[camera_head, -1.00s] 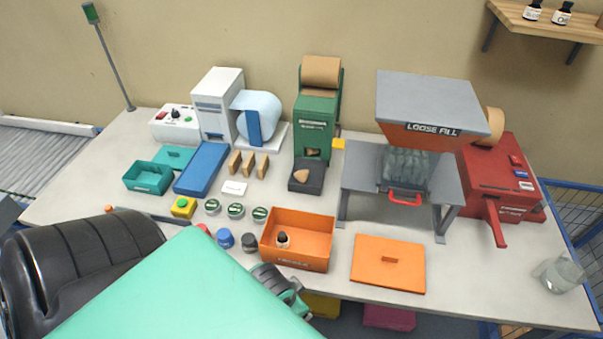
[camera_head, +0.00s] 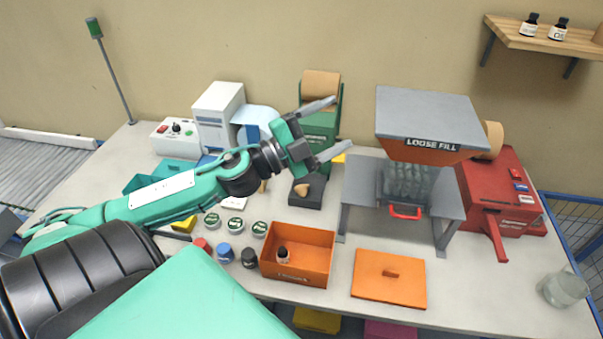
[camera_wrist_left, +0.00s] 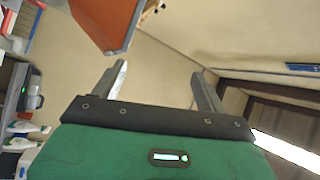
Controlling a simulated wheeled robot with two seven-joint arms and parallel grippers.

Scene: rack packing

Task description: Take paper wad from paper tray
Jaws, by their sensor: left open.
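A tan paper wad (camera_head: 302,190) sits in the dark paper tray (camera_head: 308,201) at the front of the green paper machine (camera_head: 322,123). My left gripper (camera_head: 336,126) is open and empty, raised in front of the green machine, above and to the right of the tray, and not touching the wad. In the left wrist view its two fingers (camera_wrist_left: 160,88) are spread with nothing between them; neither wad nor tray shows there. My right gripper is not in view.
An orange box (camera_head: 318,240) holding a small dark bottle (camera_head: 283,254) stands in front of the tray. The loose-fill hopper (camera_head: 424,120) stands close on the right. Round tins (camera_head: 236,226) and an orange lid (camera_head: 389,278) lie on the table. A glass jar (camera_head: 564,288) stands far right.

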